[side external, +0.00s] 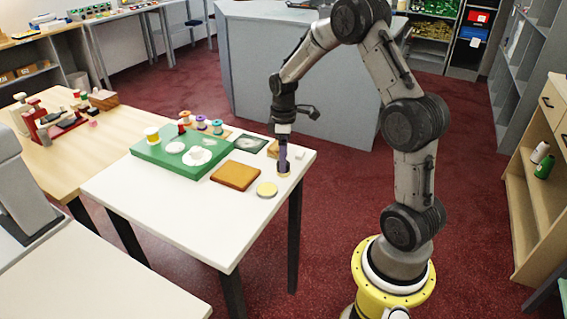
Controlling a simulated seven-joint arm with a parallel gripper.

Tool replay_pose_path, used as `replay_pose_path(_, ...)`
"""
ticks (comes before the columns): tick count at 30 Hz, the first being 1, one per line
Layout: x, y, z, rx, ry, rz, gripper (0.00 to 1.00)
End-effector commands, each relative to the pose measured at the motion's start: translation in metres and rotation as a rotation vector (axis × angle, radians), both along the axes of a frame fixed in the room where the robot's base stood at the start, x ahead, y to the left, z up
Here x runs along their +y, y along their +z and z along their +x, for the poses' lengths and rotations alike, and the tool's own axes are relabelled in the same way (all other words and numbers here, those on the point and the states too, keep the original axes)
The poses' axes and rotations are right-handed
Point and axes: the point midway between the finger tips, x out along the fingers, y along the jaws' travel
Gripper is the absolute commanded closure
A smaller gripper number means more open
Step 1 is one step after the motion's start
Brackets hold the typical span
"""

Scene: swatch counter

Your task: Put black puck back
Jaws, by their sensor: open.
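My gripper (284,168) points straight down near the right end of the white table (170,215). Its jaws are open, low over a small tan round piece (284,174); I cannot tell whether they touch it. A dark purple part shows at the jaws, too small to tell what it is. I cannot make out a black puck for sure. A dark square plate (250,144) with a paler patch lies left of my gripper, and another small dark item (272,150) is partly hidden beside it.
An orange-brown block (235,176) and a pale yellow disc (267,189) lie in front. The table's near left is clear.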

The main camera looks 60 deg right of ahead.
Motion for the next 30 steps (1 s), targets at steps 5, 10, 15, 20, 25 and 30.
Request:
replay_pose_path(5, -0.001, 0.040, 0.001, -0.006, 0.000, -0.004, 0.18)
replay_pose_path(10, -0.001, 0.071, 0.001, -0.004, 0.000, -0.002, 0.18)
replay_pose_path(15, 0.000, 0.090, 0.000, -0.002, 0.000, -0.001, 0.18)
replay_pose_path(20, 0.008, 0.105, -0.002, -0.014, -0.010, -0.008, 0.18)
replay_pose_path(25, 0.055, 0.145, -0.024, -0.097, -0.072, -0.036, 0.18)
replay_pose_path(30, 0.116, 0.182, -0.074, -0.225, -0.177, -0.041, 0.18)
